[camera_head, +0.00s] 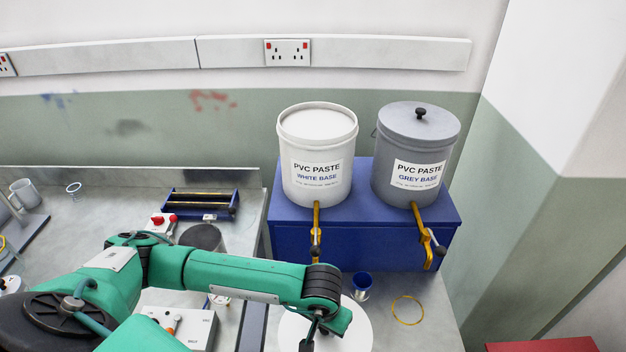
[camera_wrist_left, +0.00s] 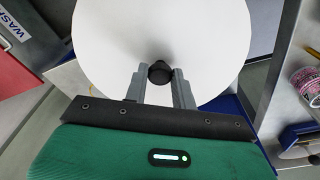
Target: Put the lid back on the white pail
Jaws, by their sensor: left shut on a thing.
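The white pail (camera_head: 318,178), labelled PVC PASTE WHITE BASE, stands upright on a blue stand at the back. Its top shows a rim around a pale surface and no lid knob. The lid is a round white disc with a black knob; it shows in the head view (camera_head: 352,333) below the stand, partly behind my left arm. In the left wrist view the lid (camera_wrist_left: 115,40) fills the upper middle. My left gripper (camera_wrist_left: 159,75) is shut on its black knob (camera_wrist_left: 160,71). Whether the lid touches the bench is hidden. My right gripper is not in view.
The grey pail (camera_head: 413,170), with a knobbed lid, stands right of the white pail. The blue stand (camera_head: 350,235) carries both, with yellow taps in front. A wall rises behind.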

